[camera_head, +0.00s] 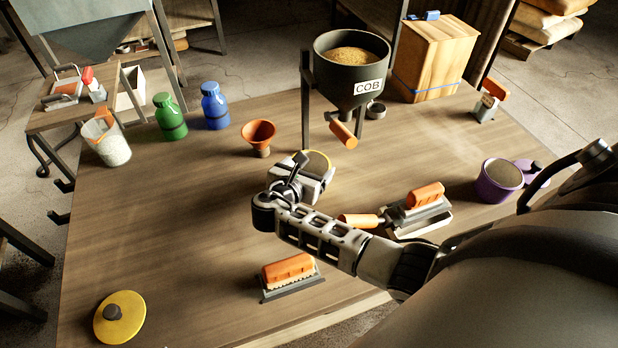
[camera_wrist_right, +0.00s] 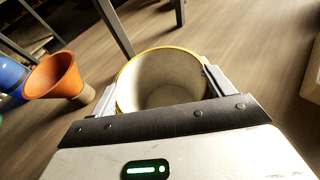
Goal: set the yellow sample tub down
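The yellow sample tub (camera_head: 319,158) is near the middle of the table in the head view, partly hidden behind my right gripper (camera_head: 306,172). In the right wrist view the tub (camera_wrist_right: 162,78) shows its yellow rim and pale inside. The two fingers of my right gripper lie against opposite sides of the tub, so it is shut on it. The tub looks close to upright. I cannot tell whether its base touches the table or is a little above it. My left gripper is not in view.
The COB hopper (camera_head: 351,80) stands behind the tub, with an orange funnel (camera_head: 259,134) to its left. An orange-handled brush (camera_head: 288,270) and a yellow lid (camera_head: 119,317) lie nearer. A purple tub (camera_head: 499,181) stands right. The left-centre tabletop (camera_head: 180,210) is clear.

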